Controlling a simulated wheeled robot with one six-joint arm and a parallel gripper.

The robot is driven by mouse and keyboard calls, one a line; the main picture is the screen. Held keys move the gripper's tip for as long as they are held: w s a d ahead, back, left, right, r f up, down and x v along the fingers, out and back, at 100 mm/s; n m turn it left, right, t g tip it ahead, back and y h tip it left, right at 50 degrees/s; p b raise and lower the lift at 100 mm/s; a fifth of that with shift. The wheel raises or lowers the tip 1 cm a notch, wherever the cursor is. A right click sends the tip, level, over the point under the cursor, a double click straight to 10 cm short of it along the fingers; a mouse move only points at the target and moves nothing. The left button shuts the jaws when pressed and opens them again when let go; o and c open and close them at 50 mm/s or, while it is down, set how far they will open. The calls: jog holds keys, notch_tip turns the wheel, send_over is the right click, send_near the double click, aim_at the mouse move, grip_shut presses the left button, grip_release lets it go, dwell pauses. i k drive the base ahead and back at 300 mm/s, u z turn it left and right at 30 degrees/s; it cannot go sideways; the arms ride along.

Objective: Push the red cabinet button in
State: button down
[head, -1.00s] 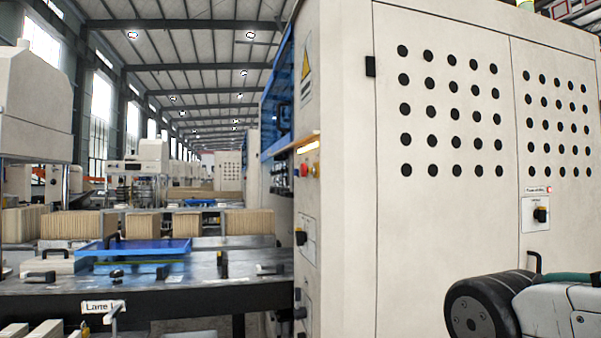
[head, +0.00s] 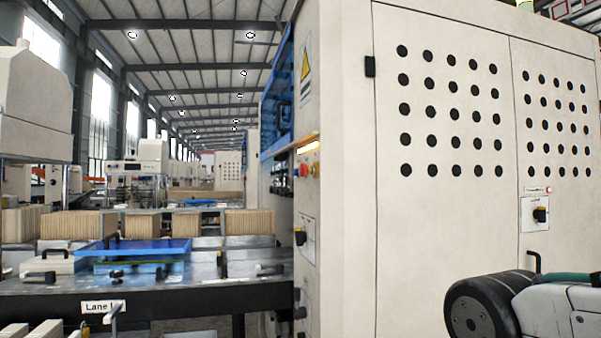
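The large cream cabinet (head: 450,220) fills the right half of the head view. Nothing touches either one. Part of my arm shows at the lower right, in front of the doors. My gripper is not in view.
A dark table (head: 190,285) with a "Lane" label, a blue tray (head: 135,247) and black handles stands at left. Stacks of brown board (head: 75,223) stand behind it. A black door handle (head: 534,262) juts out just above my arm.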

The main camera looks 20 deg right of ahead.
aim_at(303, 169)
jog(key=u, duration=0.5)
jog(key=k, duration=1.2)
jog(key=u, duration=1.05)
jog(key=i, duration=1.8)
jog(key=z, duration=1.4)
jog(key=i, duration=0.7)
jog(key=z, duration=0.75)
